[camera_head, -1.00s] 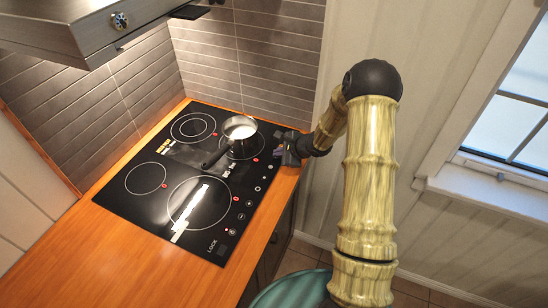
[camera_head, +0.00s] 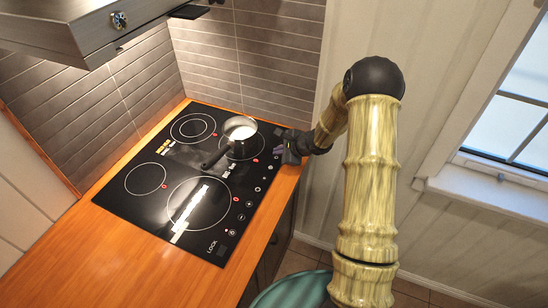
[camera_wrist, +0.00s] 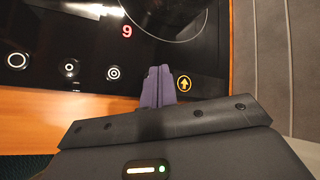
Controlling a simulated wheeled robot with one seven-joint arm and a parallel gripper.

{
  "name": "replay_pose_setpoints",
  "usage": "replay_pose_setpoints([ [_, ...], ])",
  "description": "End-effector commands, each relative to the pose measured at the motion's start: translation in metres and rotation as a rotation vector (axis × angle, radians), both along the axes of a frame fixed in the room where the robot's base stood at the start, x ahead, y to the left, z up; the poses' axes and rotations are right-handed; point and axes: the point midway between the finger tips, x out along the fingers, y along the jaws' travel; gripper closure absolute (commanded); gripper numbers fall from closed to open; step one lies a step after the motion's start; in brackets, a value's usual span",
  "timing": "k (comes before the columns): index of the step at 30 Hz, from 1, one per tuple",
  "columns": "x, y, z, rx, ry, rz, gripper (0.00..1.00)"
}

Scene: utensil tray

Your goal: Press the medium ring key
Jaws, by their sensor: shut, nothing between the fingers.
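The black cooktop (camera_head: 150,205) is set into the wooden counter. In the wrist view its front edge carries a row of white ring keys: a large ring (camera_wrist: 17,60) at far left, a smaller ring (camera_wrist: 69,68) beside it, and a ring with a bright centre (camera_wrist: 113,72) nearest my fingers. I cannot tell for certain which of these is the medium one. My gripper (camera_wrist: 158,75) is shut and empty, its purple fingertips between the bright-centred ring and a yellow up-arrow key (camera_wrist: 184,82). In the head view my gripper (camera_head: 283,152) is at the cooktop's right edge.
A small saucepan (camera_head: 240,124) stands on the back right burner, its dark handle pointing toward the lower left. A red digit 9 (camera_wrist: 127,31) glows above the keys. A wall is close behind the gripper. The wooden counter (camera_head: 140,260) is clear at the front left.

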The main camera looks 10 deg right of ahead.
Motion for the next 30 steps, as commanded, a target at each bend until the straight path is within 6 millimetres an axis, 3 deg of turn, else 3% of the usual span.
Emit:
replay_pose_setpoints([
  [24,0.000,0.000,0.059,0.000,0.000,0.000,1.00],
  [30,0.000,0.000,0.060,-0.001,0.000,0.001,1.00],
])
